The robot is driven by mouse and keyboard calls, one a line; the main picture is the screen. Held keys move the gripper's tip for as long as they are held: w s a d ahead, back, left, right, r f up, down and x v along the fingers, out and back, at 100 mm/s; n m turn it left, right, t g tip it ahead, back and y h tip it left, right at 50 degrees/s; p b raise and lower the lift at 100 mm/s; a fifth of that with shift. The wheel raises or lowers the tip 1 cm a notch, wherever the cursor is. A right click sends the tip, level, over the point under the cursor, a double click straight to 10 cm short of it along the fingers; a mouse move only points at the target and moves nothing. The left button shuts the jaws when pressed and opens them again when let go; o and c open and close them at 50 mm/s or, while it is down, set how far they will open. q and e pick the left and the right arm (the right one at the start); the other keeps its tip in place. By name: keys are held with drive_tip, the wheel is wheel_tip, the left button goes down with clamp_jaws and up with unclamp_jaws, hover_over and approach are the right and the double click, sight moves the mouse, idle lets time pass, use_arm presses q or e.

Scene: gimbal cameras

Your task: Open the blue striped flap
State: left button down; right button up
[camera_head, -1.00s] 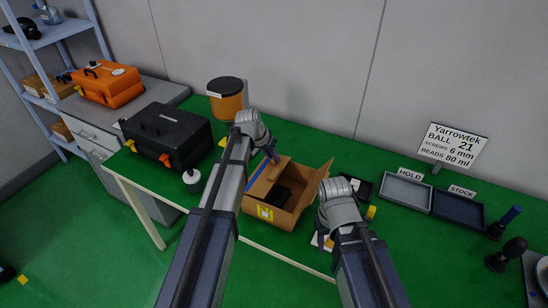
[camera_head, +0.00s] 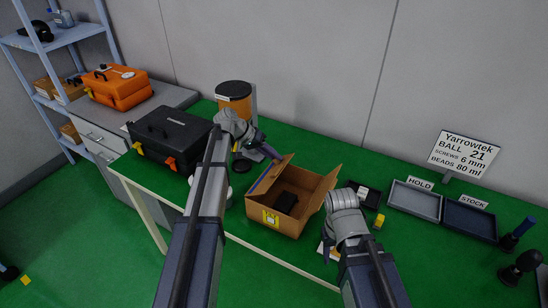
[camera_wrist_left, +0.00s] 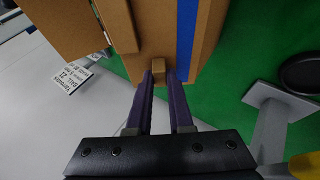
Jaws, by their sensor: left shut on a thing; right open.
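The cardboard box (camera_head: 290,222) stands open-topped on the green table, with a yellow label on its front. The blue striped flap (camera_head: 263,181) is at its left side, raised and slanting, with the blue stripe along it. The stripe also shows in the left wrist view (camera_wrist_left: 186,40). My left gripper (camera_head: 279,159) reaches the flap's upper edge from the left. In the left wrist view its fingers (camera_wrist_left: 165,76) are shut on a small brown tab (camera_wrist_left: 158,66) on the flap. My right gripper (camera_head: 329,251) is open and empty, pointing down in front of the box's right side.
A dark block (camera_head: 286,201) lies inside the box. Right are a small dark tray (camera_head: 371,196), the HOLD tray (camera_head: 414,201) and the STOCK tray (camera_head: 470,220). Green table behind the box is clear.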

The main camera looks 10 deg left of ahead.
use_arm(q)
drive_tip(key=c, duration=0.8)
unclamp_jaws()
drive_tip(key=p+v, duration=0.5)
drive_tip(key=v, duration=0.2)
drive_tip(key=shift+a+r+p, duration=0.25)
drive_tip(key=shift+r+p, duration=0.05)
drive_tip(key=shift+p, duration=0.1)
drive_tip(key=shift+s, duration=0.1)
